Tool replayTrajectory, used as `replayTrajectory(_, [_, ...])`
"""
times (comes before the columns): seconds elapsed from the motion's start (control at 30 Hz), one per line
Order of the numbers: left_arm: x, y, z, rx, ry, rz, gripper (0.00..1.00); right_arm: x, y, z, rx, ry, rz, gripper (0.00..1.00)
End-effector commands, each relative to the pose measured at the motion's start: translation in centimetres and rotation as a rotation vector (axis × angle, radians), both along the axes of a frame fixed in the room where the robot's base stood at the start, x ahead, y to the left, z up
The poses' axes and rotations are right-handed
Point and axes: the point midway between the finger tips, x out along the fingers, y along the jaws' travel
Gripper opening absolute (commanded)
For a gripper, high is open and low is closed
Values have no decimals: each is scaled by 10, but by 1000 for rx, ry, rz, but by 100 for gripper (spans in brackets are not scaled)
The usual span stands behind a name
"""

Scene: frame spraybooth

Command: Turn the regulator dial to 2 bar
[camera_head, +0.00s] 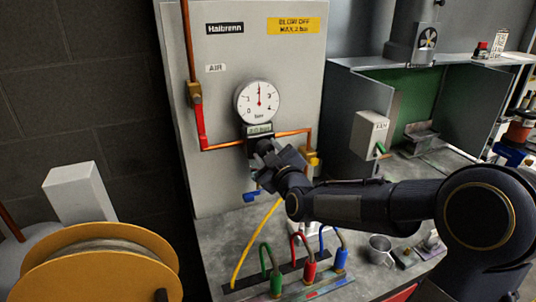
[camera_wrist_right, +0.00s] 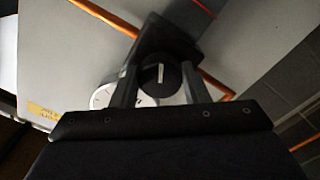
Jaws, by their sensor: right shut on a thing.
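The round white pressure gauge (camera_head: 258,101) is on the grey panel, and its red needle points about straight up. A small greenish display (camera_head: 258,130) sits below it, its text too small to read surely. The black regulator dial (camera_wrist_right: 160,82), with a white index line, is between the fingers of my right gripper (camera_wrist_right: 160,70), which is shut on it. In the head view my right gripper (camera_head: 268,152) covers the dial below the gauge. Part of the gauge shows behind the fingers in the wrist view (camera_wrist_right: 103,97). My left gripper is not in view.
A copper pipe with a red valve handle (camera_head: 201,127) runs left of the regulator. A yellow hose (camera_head: 252,243) hangs below, near hooks on green, red and blue blocks (camera_head: 310,271). A metal mug (camera_head: 380,250) stands on the bench. A yellow reel (camera_head: 95,265) is at front left.

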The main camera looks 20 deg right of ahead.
Motion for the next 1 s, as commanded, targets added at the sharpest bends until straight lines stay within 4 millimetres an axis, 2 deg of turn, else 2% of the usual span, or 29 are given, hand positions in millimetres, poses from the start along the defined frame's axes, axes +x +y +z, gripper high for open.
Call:
replayTrajectory(0.33, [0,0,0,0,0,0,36,0,0,0,-3,2,0,18])
replayTrajectory(0.37, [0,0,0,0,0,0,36,0,0,0,-2,2,0,42])
replayTrajectory(0.53, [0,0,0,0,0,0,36,0,0,0,-2,1,1,63])
replayTrajectory(0.83, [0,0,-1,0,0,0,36,-2,0,0,-2,0,0,63])
replayTrajectory(1.0, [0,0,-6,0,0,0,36,-24,1,-1,-1,-2,0,63])
